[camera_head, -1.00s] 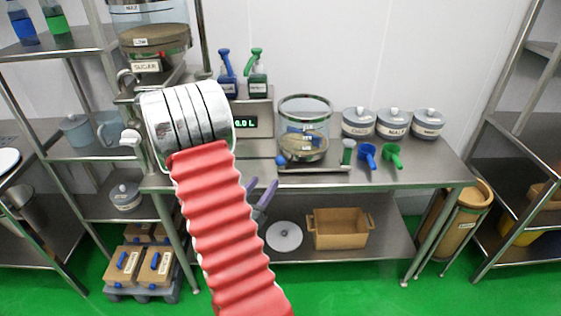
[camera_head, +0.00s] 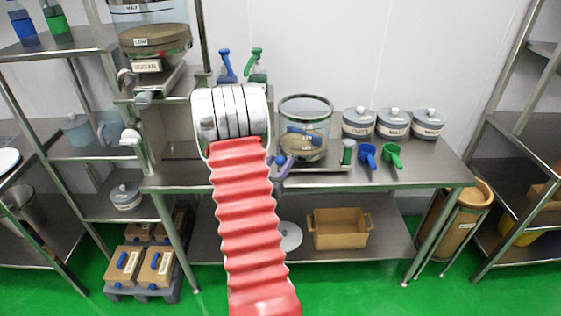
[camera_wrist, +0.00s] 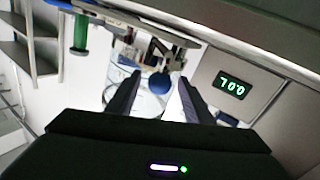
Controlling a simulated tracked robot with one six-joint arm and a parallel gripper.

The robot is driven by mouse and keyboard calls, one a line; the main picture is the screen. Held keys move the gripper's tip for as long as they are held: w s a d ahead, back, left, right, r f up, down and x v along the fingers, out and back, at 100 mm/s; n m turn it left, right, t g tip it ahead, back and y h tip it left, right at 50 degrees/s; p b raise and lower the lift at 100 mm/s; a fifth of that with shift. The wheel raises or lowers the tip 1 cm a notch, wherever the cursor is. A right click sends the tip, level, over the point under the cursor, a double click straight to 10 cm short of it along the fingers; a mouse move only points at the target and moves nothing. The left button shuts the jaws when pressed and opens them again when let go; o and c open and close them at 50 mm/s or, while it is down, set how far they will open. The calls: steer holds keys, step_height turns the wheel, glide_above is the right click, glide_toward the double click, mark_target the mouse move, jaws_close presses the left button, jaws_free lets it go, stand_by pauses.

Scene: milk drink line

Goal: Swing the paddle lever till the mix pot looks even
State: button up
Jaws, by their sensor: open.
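The mix pot (camera_head: 305,108) is a clear, dark-rimmed vessel on a metal stand on the steel table. A blue band and a brownish layer show low inside it; I cannot tell how even they are. In the wrist view the pot (camera_wrist: 151,104) is behind my fingers. The paddle lever's blue ball knob (camera_wrist: 159,84) appears between my fingertips; contact is not clear. My gripper (camera_wrist: 157,82) is open, with one dark finger on each side of the knob. In the head view my gripper (camera_head: 282,167) is just left of the pot's lower part, and partly hides the knob.
Blue (camera_head: 367,154) and green scoops (camera_head: 391,155) lie farther right, before several lidded jars (camera_head: 393,123). Spray bottles stand behind my arm. A lit display box (camera_wrist: 232,87) is close beside my gripper in the wrist view.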

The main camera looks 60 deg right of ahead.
steer(key=shift+d, duration=0.85)
jaws_close()
